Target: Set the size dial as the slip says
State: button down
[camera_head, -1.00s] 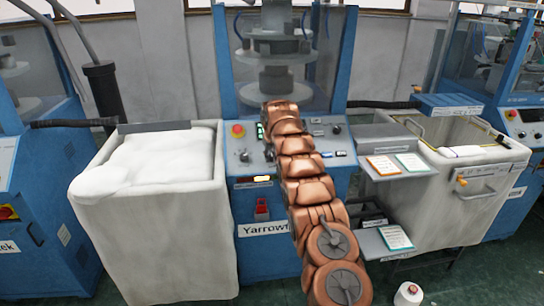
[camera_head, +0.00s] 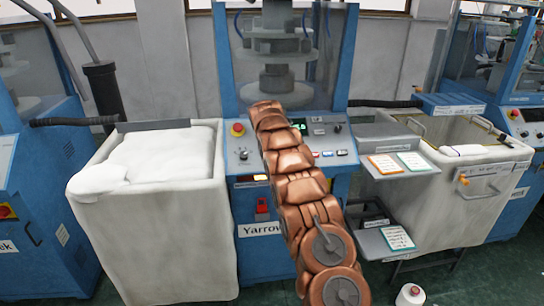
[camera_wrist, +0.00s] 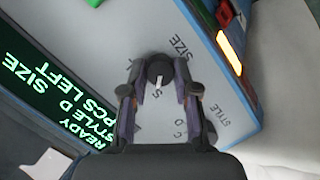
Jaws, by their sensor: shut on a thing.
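The size dial (camera_wrist: 159,64) is a round black knob with a white pointer line, beside the printed word SIZE in the wrist view. My gripper (camera_wrist: 160,76) is shut on the knob, one finger on each side. The pointer points down in the picture, toward my palm. Marks around the knob are partly covered by the fingers. The green-lit display (camera_wrist: 50,95) reads READY, SIZE, STYLE D and PCS LEFT; the values are cut off. In the head view my arm hides the gripper. Paper slips (camera_head: 383,164) (camera_head: 412,161) (camera_head: 398,238) lie on the side shelves, too small to read.
The word STYLE (camera_wrist: 228,112) and other dial letters sit near my right finger. A red emergency button (camera_head: 238,129) and a small knob (camera_head: 243,154) are on the panel's left. A white-filled bin (camera_head: 175,240) stands left, another bin (camera_head: 425,220) right. A yarn cone (camera_head: 409,295) is on the floor.

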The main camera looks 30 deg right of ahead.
jog(key=shift+n, duration=0.6)
jog(key=shift+a, duration=0.1)
jog(key=c, duration=0.9)
grip_release()
jog(key=shift+o, duration=0.2)
jog(key=shift+r, duration=0.15)
jog(key=v, duration=1.1)
jog(key=shift+s+a+r, duration=0.2)
jog(key=shift+a, duration=0.05)
